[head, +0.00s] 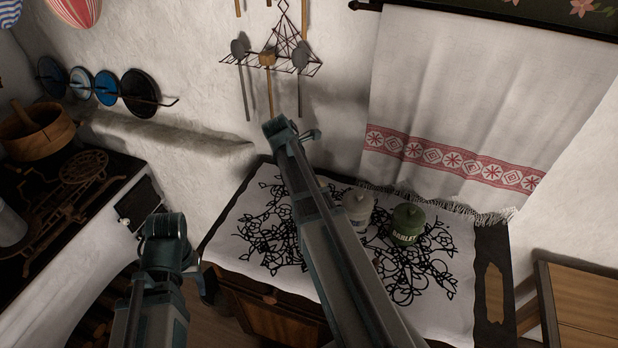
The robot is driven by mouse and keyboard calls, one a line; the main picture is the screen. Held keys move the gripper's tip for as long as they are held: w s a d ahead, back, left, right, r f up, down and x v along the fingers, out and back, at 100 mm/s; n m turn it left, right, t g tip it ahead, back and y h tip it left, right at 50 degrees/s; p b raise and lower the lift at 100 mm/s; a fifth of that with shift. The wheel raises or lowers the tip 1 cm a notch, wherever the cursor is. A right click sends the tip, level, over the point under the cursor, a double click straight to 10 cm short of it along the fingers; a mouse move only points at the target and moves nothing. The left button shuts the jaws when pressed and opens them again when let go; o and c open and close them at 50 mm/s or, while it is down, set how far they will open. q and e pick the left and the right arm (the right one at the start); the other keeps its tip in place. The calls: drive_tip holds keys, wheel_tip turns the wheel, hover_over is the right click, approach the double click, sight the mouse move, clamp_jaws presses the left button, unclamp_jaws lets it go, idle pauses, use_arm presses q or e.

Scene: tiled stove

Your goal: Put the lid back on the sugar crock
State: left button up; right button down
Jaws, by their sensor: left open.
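A green crock (405,223) with a green lid on it and lettering that seems to read "BARLEY" stands on the cloth-covered chest. A pale grey crock (357,208) stands just left of it, partly behind my right arm. Its label is not readable, so I cannot tell whether it is the sugar crock. A small brownish thing (323,182) shows behind the arm, mostly hidden. I cannot make out a loose lid. My left gripper (208,287) shows only in part, low beside the chest's left end, open and away from the crocks. My right gripper does not show.
A white cloth (258,225) with black scrollwork covers the wooden chest (272,308). A towel (455,110) hangs behind it. The dark stove top (60,205) is at left, with a wooden tub (38,130). A wooden chair or table (580,300) stands at right.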

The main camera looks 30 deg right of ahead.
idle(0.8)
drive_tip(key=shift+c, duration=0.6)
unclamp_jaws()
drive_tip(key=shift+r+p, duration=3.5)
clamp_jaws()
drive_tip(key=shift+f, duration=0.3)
